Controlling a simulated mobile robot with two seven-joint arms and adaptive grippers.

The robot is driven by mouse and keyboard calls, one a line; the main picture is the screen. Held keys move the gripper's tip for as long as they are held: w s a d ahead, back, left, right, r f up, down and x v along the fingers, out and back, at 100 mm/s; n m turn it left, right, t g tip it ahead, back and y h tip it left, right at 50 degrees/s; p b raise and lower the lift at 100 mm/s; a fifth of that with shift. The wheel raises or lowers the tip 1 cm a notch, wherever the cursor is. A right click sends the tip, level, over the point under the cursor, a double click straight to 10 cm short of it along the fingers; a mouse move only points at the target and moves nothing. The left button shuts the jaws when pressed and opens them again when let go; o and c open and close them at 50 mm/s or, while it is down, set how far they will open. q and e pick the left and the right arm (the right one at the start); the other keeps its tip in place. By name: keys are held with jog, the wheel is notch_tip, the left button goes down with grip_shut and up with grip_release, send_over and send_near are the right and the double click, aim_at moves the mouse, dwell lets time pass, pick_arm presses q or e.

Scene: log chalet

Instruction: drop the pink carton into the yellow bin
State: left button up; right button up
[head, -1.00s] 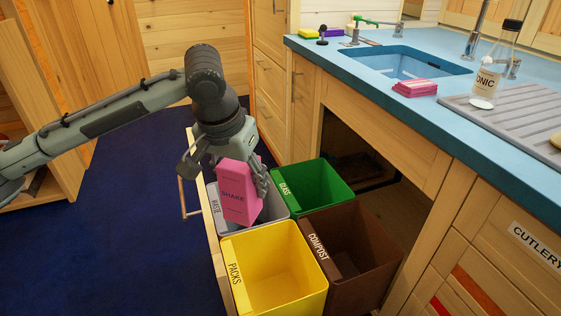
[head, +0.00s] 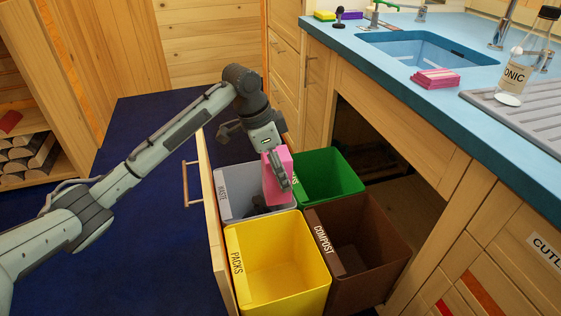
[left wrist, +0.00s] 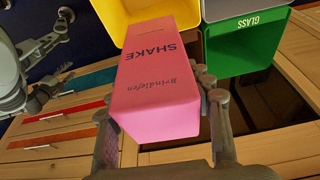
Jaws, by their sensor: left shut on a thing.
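The pink carton (head: 270,188), labelled SHAKE, is held by my left gripper (head: 278,178) over the grey waste bin, beside the green bin. In the left wrist view the carton (left wrist: 160,75) lies between the two fingers of the left gripper (left wrist: 165,130). The yellow bin (head: 300,245), labelled PACKS, stands in the pull-out drawer in front of the waste bin, nearer to me. It looks empty; its edge shows at the top of the left wrist view (left wrist: 115,14). My right gripper (left wrist: 62,42) shows at the left there, its fingers apart and empty.
The grey waste bin (head: 228,192) holds something dark. The green glass bin (head: 335,178) and brown compost bin (head: 375,240) share the drawer. The blue counter (head: 385,75) runs along the right, with a pink stack (head: 436,78) and a bottle (head: 517,72).

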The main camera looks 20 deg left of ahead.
aim_at(264, 155)
pick_arm(q)
jog(key=shift+f, duration=1.3)
jog(key=o, duration=1)
jog(key=v, duration=1.2)
jog(key=shift+r, duration=0.1)
jog(key=shift+w, duration=0.1)
